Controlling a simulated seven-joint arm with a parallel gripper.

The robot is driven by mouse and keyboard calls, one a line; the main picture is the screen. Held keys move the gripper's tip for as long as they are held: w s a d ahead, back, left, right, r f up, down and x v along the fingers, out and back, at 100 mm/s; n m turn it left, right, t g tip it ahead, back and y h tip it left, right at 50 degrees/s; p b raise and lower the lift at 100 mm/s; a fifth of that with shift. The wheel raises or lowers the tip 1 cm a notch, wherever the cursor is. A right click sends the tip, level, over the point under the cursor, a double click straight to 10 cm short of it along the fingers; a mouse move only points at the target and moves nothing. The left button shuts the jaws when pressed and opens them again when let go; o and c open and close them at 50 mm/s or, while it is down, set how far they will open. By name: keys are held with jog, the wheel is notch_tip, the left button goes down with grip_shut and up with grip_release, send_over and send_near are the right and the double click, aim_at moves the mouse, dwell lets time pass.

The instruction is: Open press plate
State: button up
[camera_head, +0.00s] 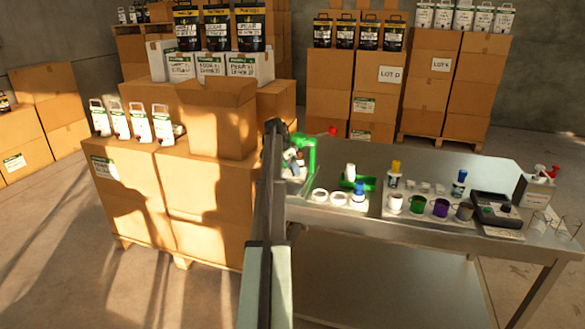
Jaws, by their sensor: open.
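The green press (309,153) stands at the left end of the metal table, with a red knob (332,131) on a lever at its upper right. My arm rises in front of its left side and hides part of it. A small pale and dark shape between the arm and the green frame looks like my gripper (292,158). It is open, close to the press. Its fingertips are too small to make out clearly, and I cannot tell whether it touches the press. The press plate cannot be made out.
The metal table (420,160) holds white rings (338,199), a green tray (368,184), bottles, coloured cups (440,207), a dark scale (495,212) and glass beakers at the right. Stacked cartons (205,205) stand close on the left. The table's back strip is clear.

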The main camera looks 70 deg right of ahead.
grip_shut()
dwell(0.5)
